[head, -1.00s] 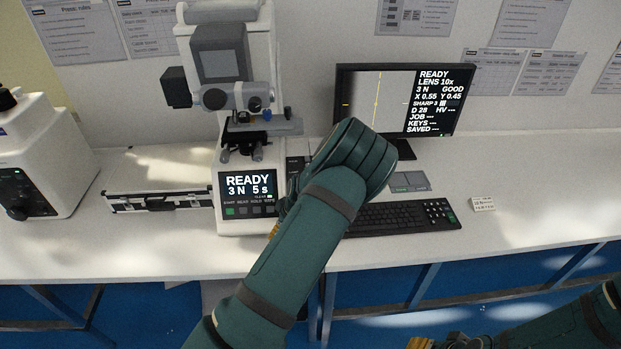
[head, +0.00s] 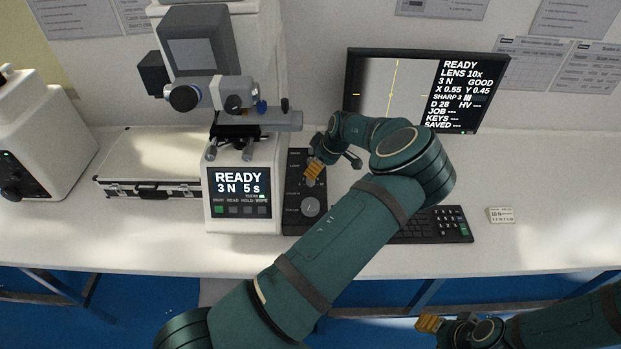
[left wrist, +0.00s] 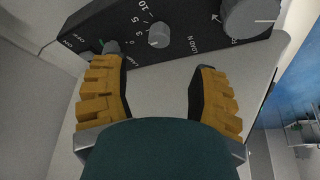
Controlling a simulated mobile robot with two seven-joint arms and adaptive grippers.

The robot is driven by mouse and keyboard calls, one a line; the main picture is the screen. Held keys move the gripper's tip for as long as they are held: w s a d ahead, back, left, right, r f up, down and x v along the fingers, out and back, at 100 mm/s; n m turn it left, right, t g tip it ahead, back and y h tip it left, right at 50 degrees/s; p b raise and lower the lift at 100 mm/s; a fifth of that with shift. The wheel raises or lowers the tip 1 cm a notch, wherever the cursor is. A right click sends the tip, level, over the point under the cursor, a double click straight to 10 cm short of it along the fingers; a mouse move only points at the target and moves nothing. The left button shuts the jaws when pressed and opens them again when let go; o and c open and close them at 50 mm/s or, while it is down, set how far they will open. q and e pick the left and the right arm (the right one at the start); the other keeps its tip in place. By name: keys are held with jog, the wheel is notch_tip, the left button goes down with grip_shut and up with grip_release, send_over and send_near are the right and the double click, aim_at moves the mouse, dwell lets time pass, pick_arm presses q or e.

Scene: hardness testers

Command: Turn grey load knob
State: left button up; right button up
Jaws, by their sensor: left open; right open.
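My left gripper (head: 314,169) is above the dark control box (head: 293,222) beside the tester. In the left wrist view my left gripper (left wrist: 155,70) is open, with nothing between its yellow-padded fingers. The grey load knob (left wrist: 158,37), with a 0, 3, 5, 10 scale, shows beyond the gap, apart from both fingers. A small lamp knob (left wrist: 112,47) is by the left fingertip. A larger grey knob (left wrist: 250,15) is at upper right. In the head view the gripper partly covers the load knob. My right gripper (head: 430,323) is open, low at the right.
The tester (head: 241,160) stands left of the box, its screen reading READY, 3 N, 5 s. A monitor (head: 392,90) stands behind my left arm. The keyboard (head: 448,226) is partly covered. A case (head: 150,160) lies at left. Bench space is free at right.

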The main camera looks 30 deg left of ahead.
pick_arm(q)
jog(key=x, duration=0.8)
jog(key=shift+w+f, duration=0.15)
jog(key=shift+f, duration=0.1)
jog(key=shift+c, duration=0.4)
grip_shut()
